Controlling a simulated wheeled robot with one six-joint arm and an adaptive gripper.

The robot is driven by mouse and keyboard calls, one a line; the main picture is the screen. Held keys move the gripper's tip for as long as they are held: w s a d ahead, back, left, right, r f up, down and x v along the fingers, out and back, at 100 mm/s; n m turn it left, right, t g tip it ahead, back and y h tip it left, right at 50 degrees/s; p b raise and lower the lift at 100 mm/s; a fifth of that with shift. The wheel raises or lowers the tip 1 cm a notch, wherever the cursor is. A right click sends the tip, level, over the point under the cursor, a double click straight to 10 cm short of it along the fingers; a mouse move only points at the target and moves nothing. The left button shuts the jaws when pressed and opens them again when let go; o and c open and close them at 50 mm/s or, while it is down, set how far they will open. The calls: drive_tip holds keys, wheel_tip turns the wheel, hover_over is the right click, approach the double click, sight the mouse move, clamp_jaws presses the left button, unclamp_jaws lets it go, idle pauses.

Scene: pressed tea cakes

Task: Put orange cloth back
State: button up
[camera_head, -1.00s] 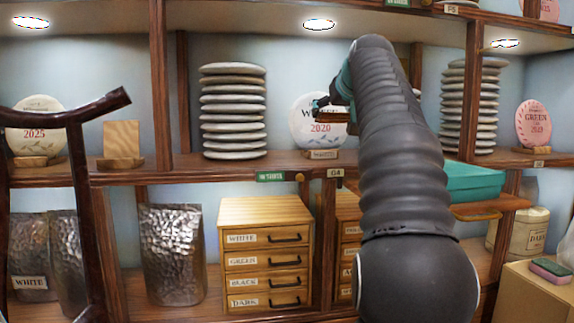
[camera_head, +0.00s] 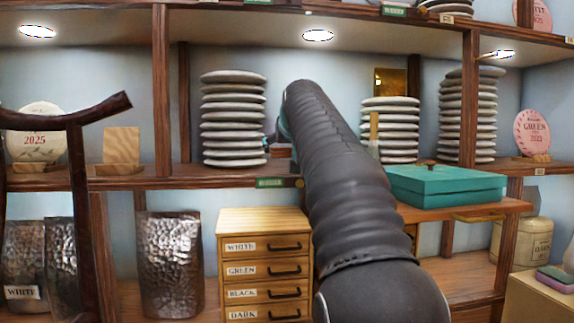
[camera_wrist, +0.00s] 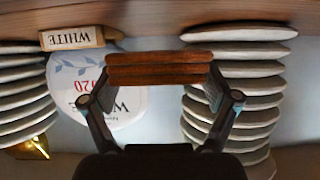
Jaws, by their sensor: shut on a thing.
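My gripper (camera_wrist: 160,94) is shut on a folded orange-brown cloth (camera_wrist: 160,68) with stacked layers, in the upside-down wrist view. The two fingers pinch it at its two ends. In the head view a small reddish piece of the cloth (camera_head: 281,151) shows just right of a stack of pale tea cakes (camera_head: 233,120), low over the middle shelf. My arm hides most of the gripper there. I cannot tell whether the cloth touches the shelf.
In the wrist view a white 2020 cake (camera_wrist: 115,105) and a WHITE label block (camera_wrist: 72,38) are behind the cloth, with cake stacks on both sides. A teal box (camera_head: 445,185) sits right of my arm. A dark wooden chair-like frame (camera_head: 75,120) stands at front left.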

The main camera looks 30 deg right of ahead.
sight(288, 157)
drive_tip(key=shift+f+b, duration=0.5)
drive_tip(key=shift+f, duration=1.25)
drive_tip(key=o, duration=1.1)
drive_tip(key=shift+f, duration=0.1)
drive_tip(key=shift+f+b, duration=0.2)
drive_tip(key=shift+b, duration=0.2)
drive_tip(key=v, duration=1.4)
drive_tip(key=shift+p, duration=0.45)
